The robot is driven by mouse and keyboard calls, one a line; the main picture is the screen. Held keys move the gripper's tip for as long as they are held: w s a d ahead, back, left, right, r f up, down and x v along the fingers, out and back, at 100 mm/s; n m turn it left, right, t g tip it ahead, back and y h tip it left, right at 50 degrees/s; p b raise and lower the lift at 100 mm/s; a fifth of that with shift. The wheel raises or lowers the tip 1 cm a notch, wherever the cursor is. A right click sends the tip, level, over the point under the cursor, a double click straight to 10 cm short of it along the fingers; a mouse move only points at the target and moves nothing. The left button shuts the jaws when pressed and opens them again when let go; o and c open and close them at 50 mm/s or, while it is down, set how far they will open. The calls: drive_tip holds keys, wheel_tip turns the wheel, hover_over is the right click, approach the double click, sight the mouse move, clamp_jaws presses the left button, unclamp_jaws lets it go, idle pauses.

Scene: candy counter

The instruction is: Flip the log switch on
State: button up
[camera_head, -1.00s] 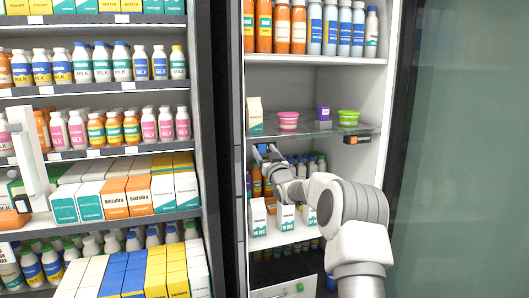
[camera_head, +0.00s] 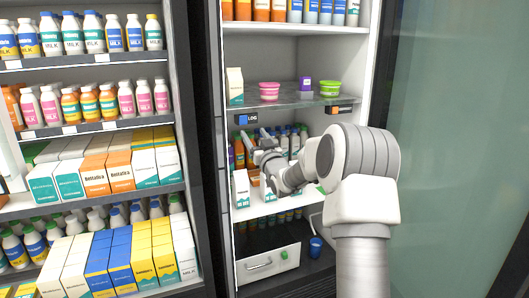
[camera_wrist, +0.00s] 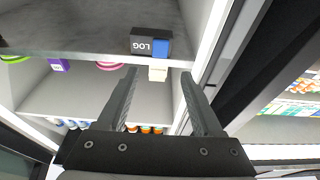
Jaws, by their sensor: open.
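The log switch (camera_head: 246,119) is a small black block with a blue left part and the word LOG, on the front edge of the glass shelf in the right cabinet, at its left end. In the wrist view the log switch (camera_wrist: 151,43) shows upside down, with its blue part at right. My gripper (camera_head: 257,136) is just below the switch in the head view. In the wrist view my gripper (camera_wrist: 158,76) is open and empty, its two fingers pointing toward the switch. I see no contact between fingers and switch.
A similar block with an orange part (camera_head: 339,109) sits farther right on the same shelf edge. The shelf holds a carton (camera_head: 235,86), a pink tub (camera_head: 269,91), a purple box (camera_head: 305,85) and a green tub (camera_head: 330,88). Cartons and bottles stand below. A dark cabinet frame (camera_wrist: 240,70) is close beside.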

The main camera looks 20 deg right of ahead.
drive_tip(key=v, duration=0.8)
drive_tip(key=shift+s, duration=0.25)
